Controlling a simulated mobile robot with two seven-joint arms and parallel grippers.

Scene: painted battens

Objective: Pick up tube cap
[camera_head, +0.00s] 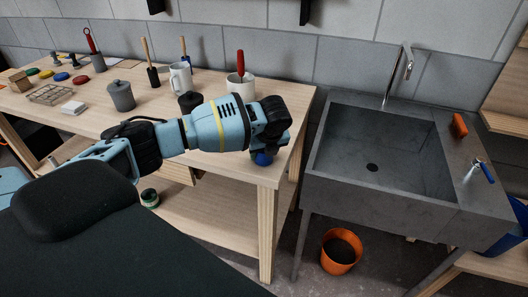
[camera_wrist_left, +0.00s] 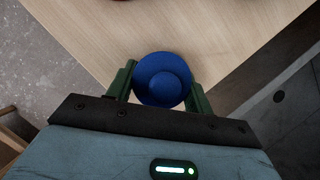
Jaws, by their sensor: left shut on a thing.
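The blue tube cap (camera_wrist_left: 163,80) is round with a raised middle. In the left wrist view it sits between the two green fingers of my left gripper (camera_wrist_left: 162,90), which is shut on it. In the head view the cap (camera_head: 263,158) shows just below my left gripper (camera_head: 268,150), near the front right corner of the wooden workbench (camera_head: 225,163). I cannot tell whether the cap touches the bench top. My right gripper is not in view.
A grey sink (camera_head: 330,150) stands right of the bench, with a gap between. Mugs with tools, a grey lidded pot (camera_head: 121,96) and coloured caps stand along the bench's back and left. An orange bucket (camera_head: 340,252) is on the floor.

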